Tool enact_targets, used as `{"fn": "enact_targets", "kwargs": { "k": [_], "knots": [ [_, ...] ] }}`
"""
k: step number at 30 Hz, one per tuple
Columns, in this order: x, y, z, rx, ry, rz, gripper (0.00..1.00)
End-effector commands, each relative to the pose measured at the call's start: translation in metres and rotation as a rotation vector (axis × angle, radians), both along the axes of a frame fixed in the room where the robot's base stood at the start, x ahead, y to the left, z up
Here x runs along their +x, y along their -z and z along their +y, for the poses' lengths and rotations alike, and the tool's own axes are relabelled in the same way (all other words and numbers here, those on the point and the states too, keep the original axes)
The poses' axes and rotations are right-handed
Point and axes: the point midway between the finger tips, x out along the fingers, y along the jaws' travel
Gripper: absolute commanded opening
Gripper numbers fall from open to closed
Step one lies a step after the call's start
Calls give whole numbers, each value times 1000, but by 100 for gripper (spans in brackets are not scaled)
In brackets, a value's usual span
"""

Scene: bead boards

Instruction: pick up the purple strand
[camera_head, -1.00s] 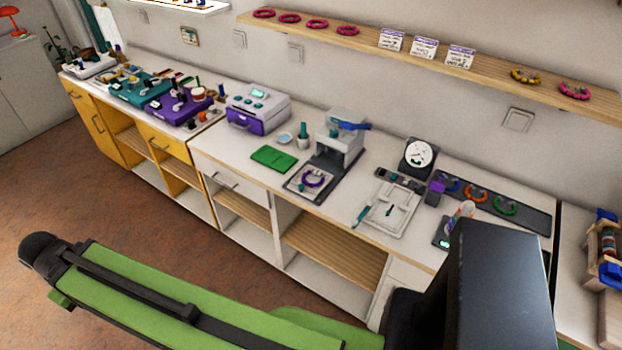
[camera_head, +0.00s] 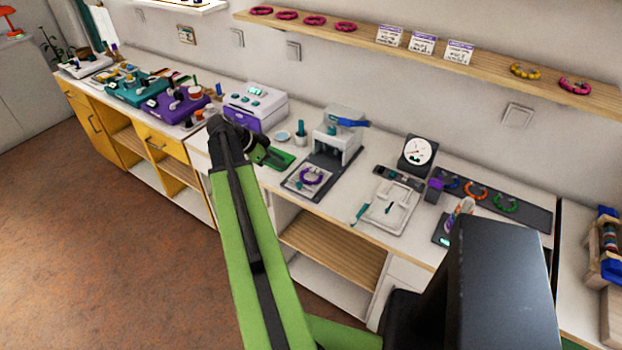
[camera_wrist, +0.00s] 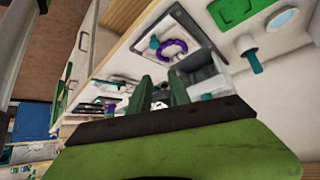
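The purple strand (camera_head: 312,184) is a small ring of beads. It lies on a pale square plate in front of a grey and white press-like device (camera_head: 338,140) on the counter. In the wrist view the strand (camera_wrist: 183,44) shows beyond my fingertips, with a teal bit beside it. My gripper (camera_wrist: 160,85) has its two dark green fingers apart with a gap between them, and nothing is held. In the head view my raised arm ends near the green mat, left of the strand; the fingers are hard to make out there.
A green mat (camera_head: 279,160) lies left of the device, partly behind my arm. A white tray (camera_head: 372,217), a dial (camera_head: 418,153) and a dark strip with coloured rings (camera_head: 530,214) are to the right. A purple-and-white machine (camera_head: 268,100) stands behind my arm. A shelf (camera_head: 495,68) runs above.

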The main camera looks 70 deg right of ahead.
Motion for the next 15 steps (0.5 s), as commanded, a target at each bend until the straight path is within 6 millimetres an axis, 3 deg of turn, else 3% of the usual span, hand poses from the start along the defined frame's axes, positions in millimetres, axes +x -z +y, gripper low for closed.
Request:
{"fn": "enact_targets", "kwargs": {
  "k": [1, 9, 15],
  "knots": [
    [-6, 19, -5, 0, 1, 0, 23],
    [-39, 71, -35, 2, 1, -1, 23],
    [-53, 86, -47, 2, -2, -1, 23]
  ]
}}
